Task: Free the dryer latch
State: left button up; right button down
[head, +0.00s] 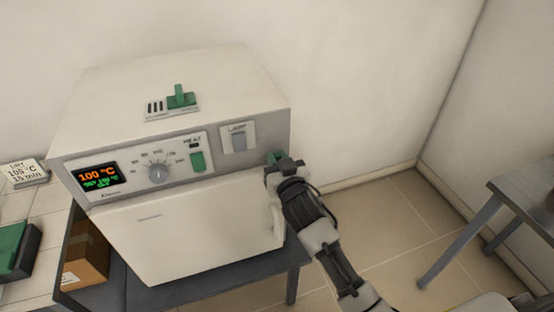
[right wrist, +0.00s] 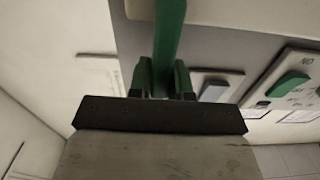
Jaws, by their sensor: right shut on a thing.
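The dryer (head: 200,75) is a white box with a control panel on the front; its front door (head: 180,230) looks shut. The latch (head: 275,157) is green and sits at the front right, above the door's upper right corner; most of it is hidden by my right gripper (head: 282,166). In the right wrist view the latch is a green bar (right wrist: 169,35) running up between the fingers of my right gripper (right wrist: 161,78), which is shut on it. My left gripper is not in view.
The panel has a lit display (head: 99,177), a knob (head: 158,173), a green switch (head: 198,161) and a grey lamp switch (head: 239,139). A green slider (head: 181,97) is on top. A cardboard box (head: 86,254) lies below left. A grey table (head: 525,180) stands right; floor between is clear.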

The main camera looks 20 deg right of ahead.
jog(key=m, duration=0.2)
jog(key=d+m+p, duration=0.1)
jog(key=m, duration=0.4)
jog(key=d+m+p, duration=0.1)
jog(key=shift+f+m, duration=0.3)
jog(key=shift+m, duration=0.1)
jog(key=shift+d+f+m+p, duration=0.15)
jog(key=shift+f+m, duration=0.2)
jog(key=shift+m, duration=1.1)
jog(key=shift+d+f+m+p, duration=0.1)
jog(key=shift+f+m, duration=0.25)
jog(key=shift+m, duration=1.15)
jog(key=shift+d+f+m+p, duration=0.15)
jog(key=shift+f+m, duration=0.2)
jog(key=shift+m, duration=1.1)
jog(key=shift+a, duration=0.1)
jog(key=c, duration=1)
grip_release()
jog(key=shift+c, duration=0.2)
jog(key=shift+f, duration=0.1)
